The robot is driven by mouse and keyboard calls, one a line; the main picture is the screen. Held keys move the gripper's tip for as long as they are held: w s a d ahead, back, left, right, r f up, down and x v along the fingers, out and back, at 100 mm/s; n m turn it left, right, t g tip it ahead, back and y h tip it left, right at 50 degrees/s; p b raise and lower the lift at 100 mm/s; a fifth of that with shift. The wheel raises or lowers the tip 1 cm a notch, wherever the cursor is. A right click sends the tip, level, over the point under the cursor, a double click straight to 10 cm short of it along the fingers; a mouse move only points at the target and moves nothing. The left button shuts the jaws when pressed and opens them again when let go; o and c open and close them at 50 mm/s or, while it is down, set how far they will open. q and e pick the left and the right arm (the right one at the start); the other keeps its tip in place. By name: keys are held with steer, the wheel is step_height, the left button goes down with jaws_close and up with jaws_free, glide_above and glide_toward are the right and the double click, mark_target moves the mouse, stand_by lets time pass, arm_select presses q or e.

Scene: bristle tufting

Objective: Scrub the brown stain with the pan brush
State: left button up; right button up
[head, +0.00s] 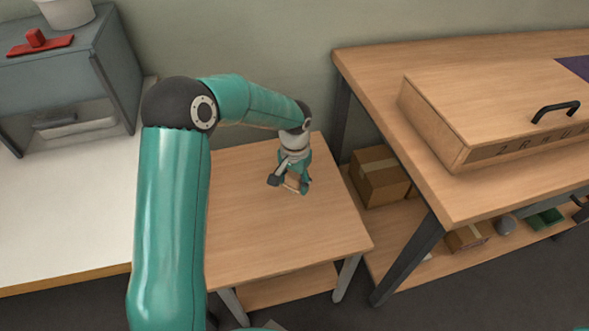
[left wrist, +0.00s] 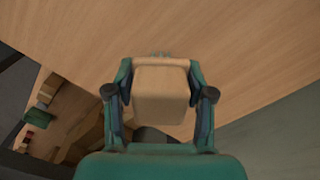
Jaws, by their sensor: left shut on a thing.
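My left gripper (head: 291,186) is over the small wooden table (head: 270,235), near its far right part. In the left wrist view the gripper (left wrist: 160,72) is shut on a pale wooden block-shaped thing (left wrist: 160,98), which may be the pan brush. A thin pale bar crosses its far end, and a little green shows just past it. I cannot make out bristles, nor tell whether it touches the tabletop. No brown stain shows on the visible wood; any part under the gripper is hidden. My right gripper is not in view.
A higher wooden bench (head: 370,75) stands right, bearing a large wooden case (head: 480,110) with a black handle. Its lower shelf holds a cardboard box (head: 378,177). A white counter (head: 60,210) with a grey cabinet (head: 75,80) stands left. The small table's front is clear.

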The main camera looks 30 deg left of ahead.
arm_select(q)
steer(key=shift+r+p, duration=0.6)
steer(key=shift+r, duration=0.65)
